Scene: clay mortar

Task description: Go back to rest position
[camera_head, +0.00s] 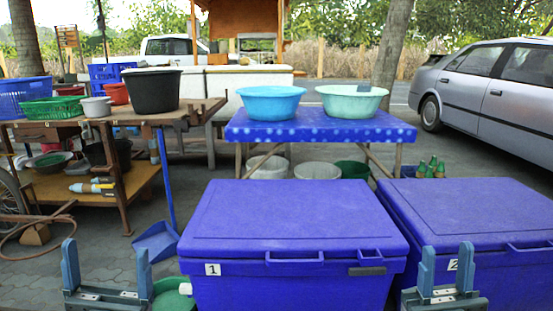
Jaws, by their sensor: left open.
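My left gripper (107,258) is at the lower left, fingers pointing up and wide apart, with nothing between them. It is left of the blue cooler box marked 1 (290,215). My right gripper (446,258) is at the lower right, in front of the blue cooler box marked 2 (480,212). Its fingers also point up, with a narrower gap between them and nothing visibly held. Both grippers are apart from each other. The bottom edge of the picture cuts off both arms.
A blue-covered table (320,128) with two basins stands behind the coolers. A wooden cart (128,185) with tubs and baskets is at the left. A blue dustpan (156,242) and a green round object (172,297) are near my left gripper. Paved floor shows between the cart and coolers.

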